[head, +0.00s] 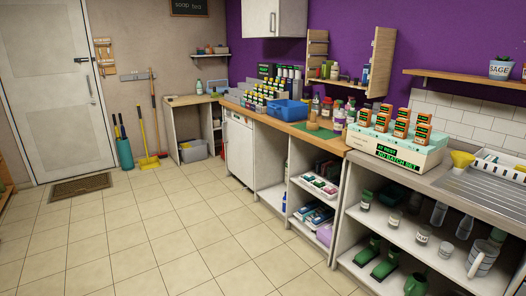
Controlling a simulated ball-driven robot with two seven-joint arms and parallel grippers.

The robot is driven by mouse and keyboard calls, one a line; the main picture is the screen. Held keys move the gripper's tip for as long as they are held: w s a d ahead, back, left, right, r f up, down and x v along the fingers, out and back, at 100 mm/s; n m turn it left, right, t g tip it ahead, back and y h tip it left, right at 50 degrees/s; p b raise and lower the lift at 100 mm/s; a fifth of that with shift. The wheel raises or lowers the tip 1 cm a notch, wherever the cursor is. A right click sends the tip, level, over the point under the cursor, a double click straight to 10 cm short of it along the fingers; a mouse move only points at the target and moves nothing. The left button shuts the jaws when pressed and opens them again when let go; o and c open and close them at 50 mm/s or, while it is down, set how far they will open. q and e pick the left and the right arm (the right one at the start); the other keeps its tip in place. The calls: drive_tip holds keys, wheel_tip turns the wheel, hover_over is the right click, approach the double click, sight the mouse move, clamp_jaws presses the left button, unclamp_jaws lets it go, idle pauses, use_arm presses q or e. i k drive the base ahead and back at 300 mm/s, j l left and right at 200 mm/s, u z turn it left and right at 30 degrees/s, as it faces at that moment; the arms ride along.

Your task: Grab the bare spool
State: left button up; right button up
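I cannot make out a bare spool for certain. A small tan, wooden-looking piece (312,121) stands on the wooden counter (325,141), on or beside a green mat (318,131). It is too small to tell whether it is a spool. Neither of my grippers shows in the head view.
A blue bin (290,110) and jars are at the back of the counter. Open shelves below hold bottles and green items. The tiled floor (150,220) is clear; broom and doormat (81,187) are far left.

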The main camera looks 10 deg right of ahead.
sight(313, 116)
drive_tip(key=i+j+z, duration=0.1)
drive_tip(key=i+z, duration=0.15)
drive_tip(key=i, duration=2.4)
